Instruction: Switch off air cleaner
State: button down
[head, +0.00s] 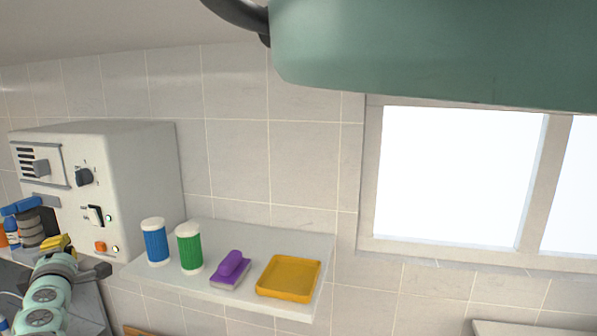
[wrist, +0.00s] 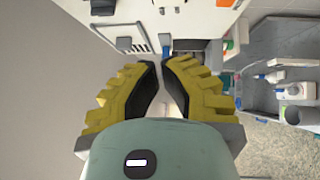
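The air cleaner appears to be the white box (head: 150,170) on the wall at the left of the head view. Its front has a vent with a grey block (head: 40,168), a dark dial (head: 83,176), a black-and-white switch (head: 95,215) and an orange button (head: 100,246) beside a small light. I cannot tell the switch's position. My gripper (head: 62,243) is in front of the box's lower part, apart from the switch. In the wrist view its yellow fingers (wrist: 162,64) have their tips nearly together with nothing between them. The box's front (wrist: 205,18) shows beyond them.
A white shelf (head: 215,233) right of the box holds a blue canister (head: 155,242), a green canister (head: 189,250), a purple brush (head: 231,268) and a yellow tray (head: 290,278). Bottles and stacked round items stand left of my gripper. A green body (head: 430,60) fills the upper right.

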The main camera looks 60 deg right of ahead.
aim_at(94, 217)
dwell(0.3)
jog(key=s+d+b+x, duration=0.1)
jog(key=d+b+x, duration=0.1)
jog(key=b+x, duration=1)
jog(key=shift+w+d+b, duration=0.25)
jog(key=shift+d+b, duration=0.05)
jog(key=shift+b, duration=2.1)
jog(key=shift+r, duration=0.2)
